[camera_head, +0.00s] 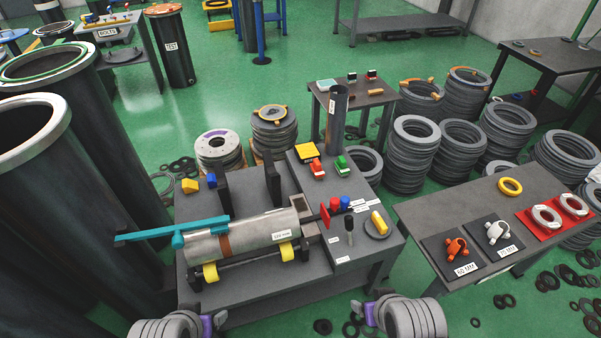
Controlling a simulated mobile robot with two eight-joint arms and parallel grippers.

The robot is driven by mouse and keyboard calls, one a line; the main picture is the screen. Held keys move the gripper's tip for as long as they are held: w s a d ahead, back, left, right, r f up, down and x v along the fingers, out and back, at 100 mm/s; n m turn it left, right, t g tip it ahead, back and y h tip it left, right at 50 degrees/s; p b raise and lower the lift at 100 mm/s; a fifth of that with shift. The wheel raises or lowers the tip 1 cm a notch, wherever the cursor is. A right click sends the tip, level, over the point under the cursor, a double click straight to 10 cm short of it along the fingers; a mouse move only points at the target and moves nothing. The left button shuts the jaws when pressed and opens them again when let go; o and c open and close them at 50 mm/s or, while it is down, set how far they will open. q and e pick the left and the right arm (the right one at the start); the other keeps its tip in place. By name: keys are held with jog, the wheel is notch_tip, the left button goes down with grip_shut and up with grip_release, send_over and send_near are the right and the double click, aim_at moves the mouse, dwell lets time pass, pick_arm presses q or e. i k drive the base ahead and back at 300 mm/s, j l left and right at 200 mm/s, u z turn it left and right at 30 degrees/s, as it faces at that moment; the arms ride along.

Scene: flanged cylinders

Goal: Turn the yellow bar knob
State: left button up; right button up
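The yellow bar knob (379,222) sits on a round dark grey base at the right front corner of the grey workbench (240,302). The bar is tilted in the picture, its upper end leaning left. My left gripper (207,312) is at the bottom left, in front of the bench, far from the knob. My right gripper (369,303) is at the bottom centre-right, below the knob in the picture and apart from it. Both grippers look empty, with their dark fingers spread apart.
Beside the knob stand a black lever (349,225) and red and blue knobs (340,203). A grey cylinder (245,236) lies on yellow rollers to the left. A side table (450,212) with flanged parts stands right. Loose rings lie on the green floor.

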aim_at(378, 227)
jog(key=i+z, duration=0.3)
jog(key=i, duration=0.55)
